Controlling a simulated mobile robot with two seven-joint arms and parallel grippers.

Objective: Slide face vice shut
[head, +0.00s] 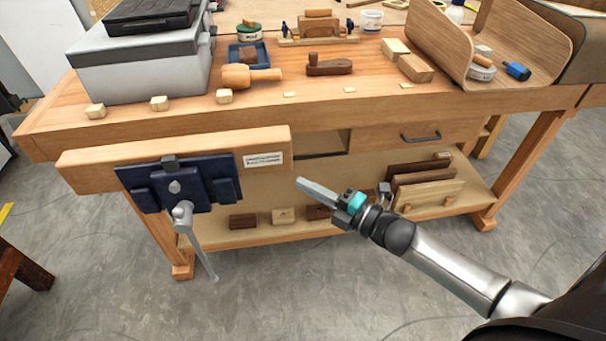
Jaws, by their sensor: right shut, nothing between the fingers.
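The face vice is on the front left of the wooden workbench. Its wooden jaw (180,158) stands out from the bench front, with a white label at its right end. A dark blue metal plate (205,185) and a grey handle (195,240) that hangs down are on its front. My right gripper (318,191) is shut and empty, to the right of the jaw and apart from it. It points left in front of the bench's lower part. My left gripper is not in view. How wide the gap behind the jaw is, I cannot tell.
The bench top (330,95) holds a grey box (145,60), a mallet (250,76), a plane (330,65) and a bent wooden piece (430,40). A drawer (400,135) is at the right. Wood blocks lie on the lower shelf (350,205). The floor in front is clear.

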